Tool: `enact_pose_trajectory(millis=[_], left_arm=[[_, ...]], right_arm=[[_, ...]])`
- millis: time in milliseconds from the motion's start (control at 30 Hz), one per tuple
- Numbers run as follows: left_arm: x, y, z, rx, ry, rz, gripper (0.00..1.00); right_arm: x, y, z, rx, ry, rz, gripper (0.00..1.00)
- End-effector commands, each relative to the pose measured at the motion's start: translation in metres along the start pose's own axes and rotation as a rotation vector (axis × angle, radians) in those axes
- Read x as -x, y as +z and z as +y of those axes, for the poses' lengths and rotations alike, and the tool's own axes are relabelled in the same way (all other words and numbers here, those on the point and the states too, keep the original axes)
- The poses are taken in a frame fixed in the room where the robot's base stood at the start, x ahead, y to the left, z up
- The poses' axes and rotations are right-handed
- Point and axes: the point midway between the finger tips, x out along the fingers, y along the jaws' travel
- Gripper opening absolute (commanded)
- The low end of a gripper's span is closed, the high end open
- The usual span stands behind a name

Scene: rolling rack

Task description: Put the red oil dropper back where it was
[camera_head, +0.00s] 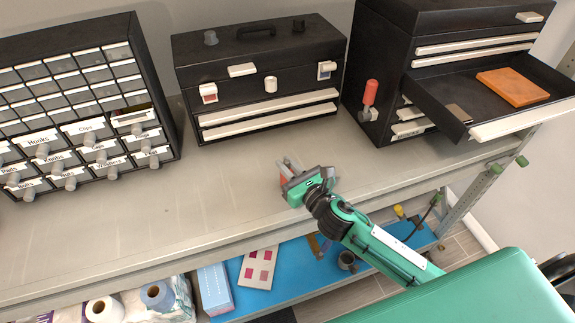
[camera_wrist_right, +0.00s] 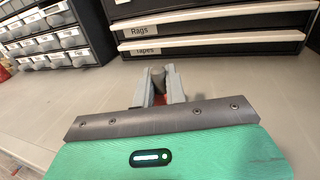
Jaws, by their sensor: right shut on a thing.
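My right gripper (camera_head: 286,170) is over the bench top, in front of the middle tool box. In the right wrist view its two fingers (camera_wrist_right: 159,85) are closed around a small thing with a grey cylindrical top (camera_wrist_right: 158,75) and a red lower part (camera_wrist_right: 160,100). This looks like the red oil dropper; a bit of its red (camera_head: 283,181) shows beside the gripper in the head view. The fingers and palm hide most of it. I cannot tell whether it touches the bench. My left gripper is not in view.
The black middle tool box (camera_head: 262,88) has shut drawers. A small-parts cabinet (camera_head: 172,150) stands left, with one drawer (camera_head: 131,117) partly open. A right chest (camera_head: 385,50) has a drawer out holding an orange box (camera_head: 512,87); a red-handled thing (camera_head: 371,92) is on its side. Bench left of my gripper is clear.

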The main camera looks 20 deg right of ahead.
Motion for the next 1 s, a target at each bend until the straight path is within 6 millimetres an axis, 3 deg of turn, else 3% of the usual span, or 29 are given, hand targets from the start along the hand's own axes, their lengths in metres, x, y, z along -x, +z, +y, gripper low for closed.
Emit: enact_pose_trajectory(millis=[233, 267, 367, 733, 1000], left_arm=[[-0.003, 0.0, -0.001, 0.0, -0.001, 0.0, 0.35], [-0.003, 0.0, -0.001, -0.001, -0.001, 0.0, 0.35], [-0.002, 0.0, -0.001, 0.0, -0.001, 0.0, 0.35], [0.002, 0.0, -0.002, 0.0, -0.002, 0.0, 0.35], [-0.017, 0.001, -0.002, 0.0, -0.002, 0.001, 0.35]], right_arm=[[0.0, -0.003, 0.0, 0.001, 0.0, 0.0, 0.0], [0.0, -0.003, 0.0, 0.0, 0.0, 0.0, 0.15], [0.0, -0.002, 0.0, 0.0, 0.0, 0.0, 0.35], [0.0, 0.003, 0.0, 0.0, 0.0, -0.001, 0.35], [0.043, -0.004, 0.0, 0.002, 0.001, 0.002, 0.35]])
